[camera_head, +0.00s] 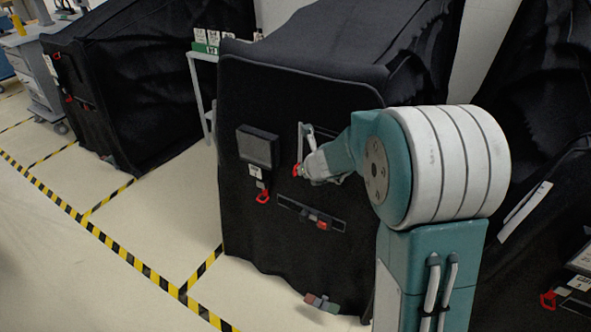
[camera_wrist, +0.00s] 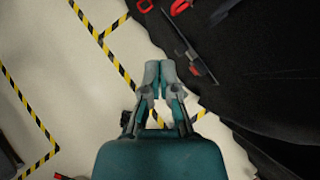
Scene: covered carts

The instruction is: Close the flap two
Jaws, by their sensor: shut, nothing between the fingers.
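The black covered cart (camera_head: 285,235) stands in the middle of the head view. On its front, a square dark flap (camera_head: 257,147) at the left has a white label and a red pull (camera_head: 262,193) under it. A second light-edged flap (camera_head: 301,138) is at the right, mostly hidden by my arm, with a red pull (camera_head: 297,170) beside it. Which is flap two I cannot tell. My gripper (camera_head: 310,165) overlaps the right flap in the head view; contact is unclear. In the wrist view my gripper (camera_wrist: 160,70) is shut and empty, beside the cover (camera_wrist: 245,60).
A dark slot strip (camera_head: 290,205) with a red and grey tab (camera_head: 318,218) crosses the cart below the flaps. Colored tags (camera_head: 322,302) hang at its lower hem. Other covered carts stand left (camera_head: 125,85) and right (camera_head: 540,130). Taped floor (camera_head: 130,240) at left is clear.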

